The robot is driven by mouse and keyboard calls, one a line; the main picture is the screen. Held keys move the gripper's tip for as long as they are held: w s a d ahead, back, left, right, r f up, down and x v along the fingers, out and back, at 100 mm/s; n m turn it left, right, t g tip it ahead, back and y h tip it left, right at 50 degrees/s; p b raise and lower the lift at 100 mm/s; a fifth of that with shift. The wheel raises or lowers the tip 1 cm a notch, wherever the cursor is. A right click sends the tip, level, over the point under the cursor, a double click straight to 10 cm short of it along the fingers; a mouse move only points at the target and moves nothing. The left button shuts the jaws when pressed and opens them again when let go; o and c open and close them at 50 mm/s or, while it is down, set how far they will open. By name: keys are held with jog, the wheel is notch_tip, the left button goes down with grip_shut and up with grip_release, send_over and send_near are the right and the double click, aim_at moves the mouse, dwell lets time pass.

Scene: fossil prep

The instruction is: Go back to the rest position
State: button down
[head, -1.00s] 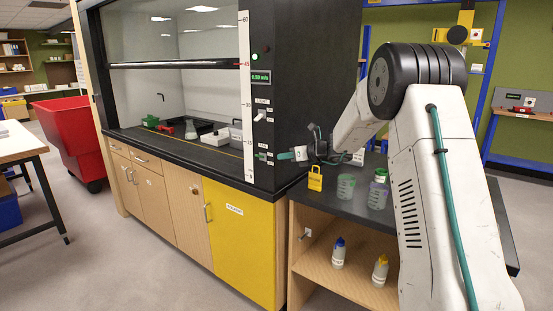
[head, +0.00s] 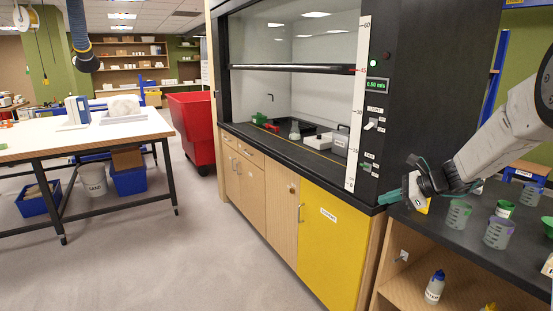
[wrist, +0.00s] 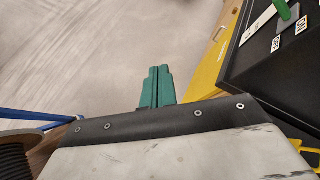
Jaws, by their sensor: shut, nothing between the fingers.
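My gripper (head: 388,197) shows in the head view at right, in front of the lower right corner of the fume hood (head: 430,90). Its green fingers point left, and no object is held. In the wrist view the green fingers (wrist: 158,72) lie side by side, closed together, above bare grey floor. My white arm reaches in from the right edge of the head view, over the dark side bench (head: 470,237).
Cups, including one grey cup (head: 457,214), stand on the bench under my arm. A yellow cabinet door (head: 325,240) is left of it. A red bin (head: 190,125) and a white-topped table (head: 30,142) stand farther left. Open floor (head: 190,260) lies between.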

jog(key=s+a+r+n+g+h, duration=0.1)
jog(key=s+n, duration=0.6)
jog(key=s, duration=0.7)
jog(key=s+a+r+n+g+h, duration=0.2)
jog(key=s+n, duration=0.5)
jog(key=s, duration=0.8)
jog(key=s+a+r+n+g+h, duration=0.2)
jog(key=s+a+r+n+h, duration=0.2)
jog(key=s, duration=1.1)
jog(key=n+h, duration=0.2)
jog(key=n, duration=0.1)
jog(key=shift+s+r+n, duration=0.15)
jog(key=shift+r+n, duration=0.15)
